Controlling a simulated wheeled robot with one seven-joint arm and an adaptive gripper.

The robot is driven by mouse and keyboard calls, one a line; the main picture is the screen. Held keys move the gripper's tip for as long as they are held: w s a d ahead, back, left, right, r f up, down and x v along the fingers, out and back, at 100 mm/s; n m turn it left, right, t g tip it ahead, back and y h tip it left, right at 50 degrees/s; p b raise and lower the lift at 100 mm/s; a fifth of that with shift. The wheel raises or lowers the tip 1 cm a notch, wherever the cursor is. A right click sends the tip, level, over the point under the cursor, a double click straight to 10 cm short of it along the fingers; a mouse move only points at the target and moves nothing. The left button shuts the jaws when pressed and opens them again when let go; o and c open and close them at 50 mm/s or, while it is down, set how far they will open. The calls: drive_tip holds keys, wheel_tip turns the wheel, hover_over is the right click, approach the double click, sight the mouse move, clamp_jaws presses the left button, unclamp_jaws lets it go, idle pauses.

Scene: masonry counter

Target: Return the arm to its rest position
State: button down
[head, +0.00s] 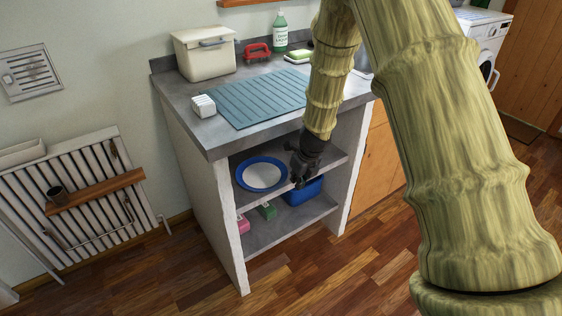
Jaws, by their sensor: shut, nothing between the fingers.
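My arm comes down from the upper right in the head view. My gripper (300,178) is at the open front of the shelf unit under the counter, pointing down. It is dark and small here, shut, with nothing seen in it. It is to the right of a white plate with a blue rim (261,174) on the upper shelf. Whether it touches the plate's edge or the shelf I cannot tell. A blue bin (303,192) is behind and below the gripper and partly hidden by it.
The counter (190,101) holds a ribbed blue mat (257,97), a cream box (204,55), a small white block (203,106), a red-handled item (258,51) and a green bottle (280,32). Pink (243,224) and green (267,210) items lie on the lower shelf. The floor in front is clear.

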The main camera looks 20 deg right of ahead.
drive_tip(key=s+f+n+g+h+p, duration=0.1)
drive_tip(key=s+f+n+p, duration=0.1)
drive_tip(key=s+f+n, duration=0.45)
drive_tip(key=s+f+n+g+h+p, duration=0.15)
drive_tip(key=s+n, duration=0.25)
drive_tip(key=s, duration=0.5)
drive_tip(key=s+f+n+p, duration=0.3)
drive_tip(key=s+f+n, duration=0.15)
drive_tip(key=s, duration=0.25)
drive_tip(key=s+a+n+p, duration=0.2)
drive_tip(key=s+a+n, duration=0.1)
drive_tip(key=s+n, duration=0.5)
drive_tip(key=s+a+n+y+p, duration=0.1)
drive_tip(key=s+a+n+p, duration=0.1)
drive_tip(key=s+n, duration=0.6)
drive_tip(key=s+a, duration=0.1)
drive_tip(key=s, duration=0.4)
drive_tip(key=shift+n+g, duration=0.35)
drive_tip(key=shift+n, duration=0.05)
drive_tip(key=shift+y, duration=0.25)
